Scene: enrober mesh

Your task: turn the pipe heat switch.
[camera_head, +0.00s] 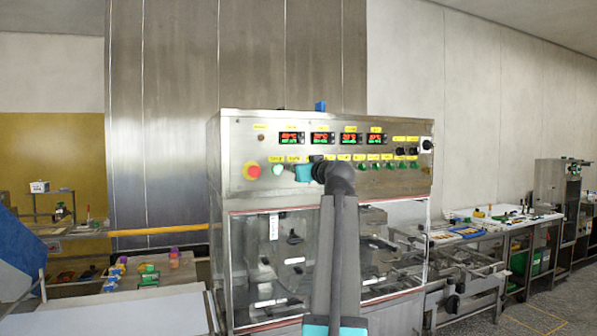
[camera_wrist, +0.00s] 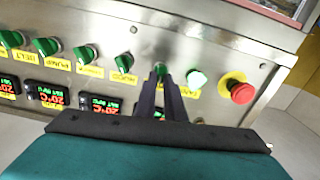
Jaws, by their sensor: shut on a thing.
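The control panel (camera_head: 345,140) on the front of the steel machine carries a row of green switch knobs. In the wrist view, where the panel appears upside down, my gripper (camera_wrist: 164,76) is shut on a green switch knob (camera_wrist: 161,68). This knob sits between a bright, pale green button (camera_wrist: 196,78) and another green knob (camera_wrist: 124,62). My fingers hide most of it, and I cannot read its label, so I cannot tell whether it is the pipe heat switch. In the head view my gripper (camera_head: 303,172) is at the panel's left half, and my arm covers part of the panel.
A red emergency stop button (camera_wrist: 240,92) is close beside the pale green button. Red and green digital displays (camera_wrist: 45,94) line the panel beyond the labels. A glazed enclosure (camera_head: 275,262) lies below the panel. A workbench (camera_head: 500,222) with tools stands at the right.

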